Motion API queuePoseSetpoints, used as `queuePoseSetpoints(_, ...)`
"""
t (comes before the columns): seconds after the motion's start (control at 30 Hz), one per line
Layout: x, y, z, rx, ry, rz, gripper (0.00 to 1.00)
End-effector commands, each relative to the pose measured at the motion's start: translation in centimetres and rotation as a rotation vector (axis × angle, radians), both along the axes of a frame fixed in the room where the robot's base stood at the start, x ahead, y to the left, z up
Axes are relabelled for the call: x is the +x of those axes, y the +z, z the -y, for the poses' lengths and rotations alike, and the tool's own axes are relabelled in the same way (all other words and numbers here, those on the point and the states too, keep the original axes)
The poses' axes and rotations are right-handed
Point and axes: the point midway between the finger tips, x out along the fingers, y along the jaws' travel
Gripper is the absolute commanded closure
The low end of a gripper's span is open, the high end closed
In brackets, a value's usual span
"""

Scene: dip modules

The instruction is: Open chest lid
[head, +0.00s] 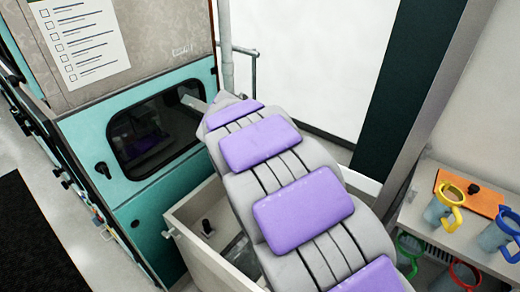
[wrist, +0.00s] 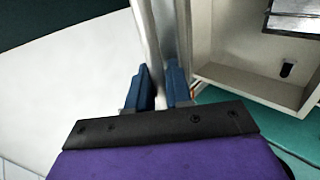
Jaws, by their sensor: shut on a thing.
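The pale chest (head: 203,257) stands below and behind my arm in the head view. Its interior shows on the left, with a small dark fitting inside. The open inside of the chest (wrist: 235,78) also shows at the right of the wrist view. The pale lid (wrist: 149,38) is raised and seen nearly edge-on in the wrist view. My gripper (wrist: 160,82) has its two blue fingers on either side of the lid's edge, shut on it. In the head view my arm hides the gripper and most of the lid.
A teal cabinet (head: 130,205) with a dark window stands left of the chest. A shelf with several mugs (head: 446,207) and an orange board (head: 480,201) is at the right. A metal rail (head: 254,70) stands behind. A dark mat (head: 35,240) lies at lower left.

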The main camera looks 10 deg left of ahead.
Motion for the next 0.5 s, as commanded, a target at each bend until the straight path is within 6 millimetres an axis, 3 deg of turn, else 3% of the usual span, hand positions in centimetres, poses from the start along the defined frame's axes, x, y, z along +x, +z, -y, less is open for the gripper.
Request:
queuePoseSetpoints(0.2, 0.85, 1.26, 1.05, -0.003, -0.004, -0.004, 1.00)
queuePoseSetpoints(0.5, 1.00, 1.39, 1.08, -0.004, -0.003, -0.003, 1.00)
